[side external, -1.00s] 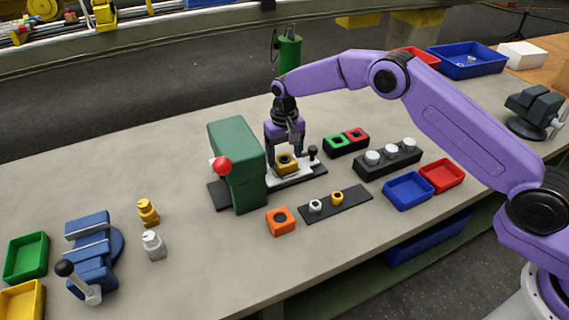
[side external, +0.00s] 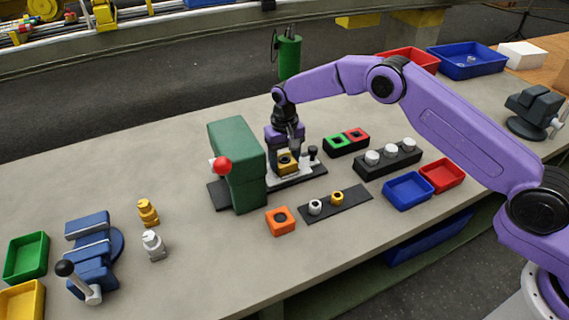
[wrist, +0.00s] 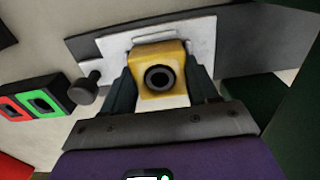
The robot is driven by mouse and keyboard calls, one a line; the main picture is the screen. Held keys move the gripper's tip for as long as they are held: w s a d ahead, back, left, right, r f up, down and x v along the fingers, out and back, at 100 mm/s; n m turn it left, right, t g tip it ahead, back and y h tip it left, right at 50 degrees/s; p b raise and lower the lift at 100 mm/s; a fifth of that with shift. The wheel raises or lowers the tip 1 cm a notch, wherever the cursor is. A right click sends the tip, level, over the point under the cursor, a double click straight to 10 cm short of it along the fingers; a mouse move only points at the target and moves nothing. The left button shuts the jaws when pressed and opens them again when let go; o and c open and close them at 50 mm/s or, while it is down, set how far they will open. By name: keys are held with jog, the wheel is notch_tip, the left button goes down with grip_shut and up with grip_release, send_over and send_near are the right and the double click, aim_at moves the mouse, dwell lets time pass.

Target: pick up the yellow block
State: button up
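The yellow block (side external: 288,163), with a dark round hole in its upper face, sits on the pale plate of the green press (side external: 236,165). In the wrist view the yellow block (wrist: 160,75) lies between the two dark fingers of my gripper (wrist: 163,78), one on each side. The fingers look apart, with at most narrow gaps to the block; contact is hard to make out. In the side view my gripper (side external: 288,158) points down over the block and partly hides it.
The press with its red knob (side external: 220,166) stands just left of my gripper. A dark knob (side external: 313,152) rises close on the right. An orange block (side external: 280,221) and a black strip (side external: 345,207) with small parts lie in front.

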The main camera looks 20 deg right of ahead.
jog(key=shift+r, duration=1.9)
